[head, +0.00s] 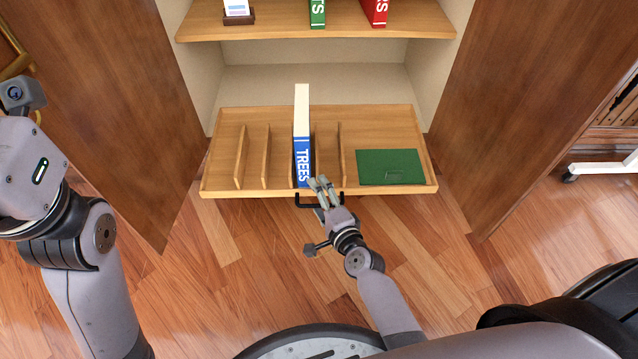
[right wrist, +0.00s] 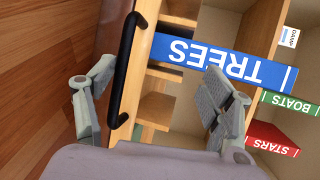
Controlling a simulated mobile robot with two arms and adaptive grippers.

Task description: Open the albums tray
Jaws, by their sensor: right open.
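The albums tray (head: 222,185) is a shallow wooden tray with upright dividers. It is slid out of the cabinet, and its front edge stands beyond the shelf above. A black bar handle (head: 304,201) is on its front; it also shows in the right wrist view (right wrist: 124,70). My right gripper (head: 320,188) is at the handle and open. In the right wrist view the handle lies between the spread fingers, nearer the left one. A blue TREES album (head: 303,150) stands upright in a slot of the tray. My left arm is at the left; its gripper is out of frame.
A green mat (head: 390,167) lies in the tray's right part. The shelf above (head: 270,30) holds a green album (head: 317,12), a red album (head: 377,12) and a small card holder (head: 238,14). The cabinet doors (head: 110,90) (head: 540,90) stand open on both sides.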

